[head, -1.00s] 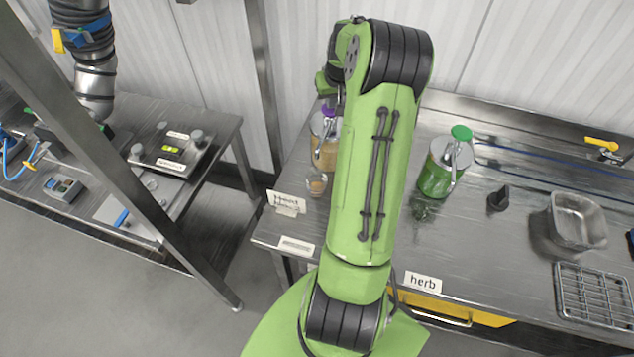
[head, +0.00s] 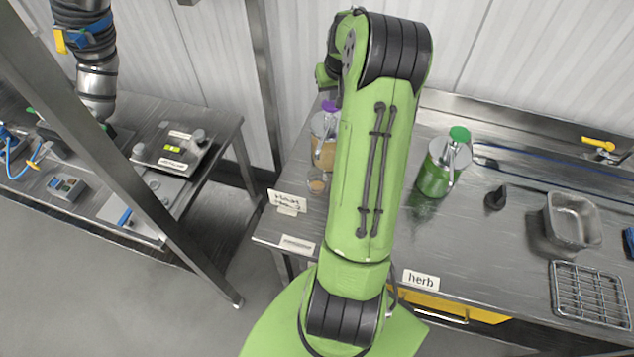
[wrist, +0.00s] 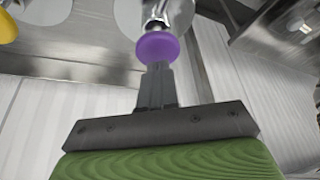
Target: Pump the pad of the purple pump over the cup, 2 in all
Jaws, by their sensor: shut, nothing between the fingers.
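The purple pump has a purple pad (head: 330,106) on top of a clear jar (head: 323,127) with tan contents, at the back left of the steel counter. A small clear cup (head: 318,183) with some tan contents stands in front of it. In the wrist view the round purple pad (wrist: 157,47) is on a metal stem, right at the tips of my gripper (wrist: 157,72). The fingers are closed together with nothing between them. I cannot tell whether they touch the pad. In the head view my arm hides the gripper.
A green-capped herb pump jar (head: 443,170) stands to the right of my arm. Further right are a black knob-like object (head: 496,198), a steel pan (head: 573,219) and a wire rack (head: 590,292).

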